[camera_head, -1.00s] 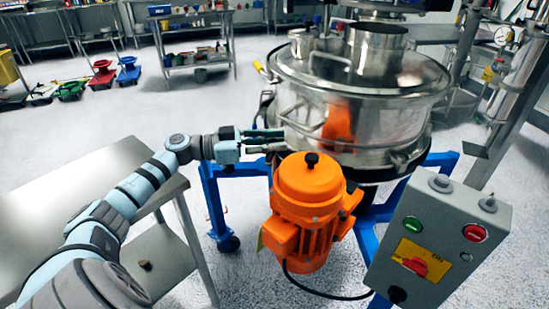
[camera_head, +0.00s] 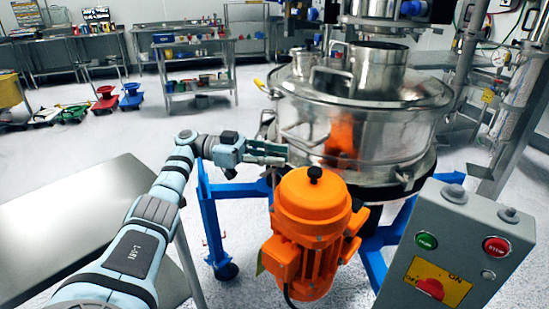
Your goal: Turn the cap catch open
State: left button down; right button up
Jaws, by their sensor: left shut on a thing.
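The round steel powder sifter (camera_head: 400,135) stands right of centre, with its shiny domed cap (camera_head: 420,92) on top. My left gripper (camera_head: 284,153) reaches in from the left and is at the sifter's left side, low by the rim, above and behind the orange motor. Its two dark fingers point right and are shut on a small part there, which I take to be the cap catch; the fingers hide it, so its angle cannot be told. A bent metal handle (camera_head: 300,133) is just above the fingertips. My right gripper is out of view.
The orange motor (camera_head: 310,215) stands close in front of the gripper. A grey control box (camera_head: 460,240) with green and red buttons is at lower right. The blue stand (camera_head: 212,225) carries the sifter. A steel table (camera_head: 80,225) lies under my left arm.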

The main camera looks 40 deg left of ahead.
aim_at(275, 155)
pick_arm(q)
jog(key=shift+f, duration=0.15)
jog(key=c, duration=1.4)
grip_release()
jog(key=shift+r, duration=0.2)
notch_tip(275, 155, up, 10)
jog(key=shift+f, duration=0.1)
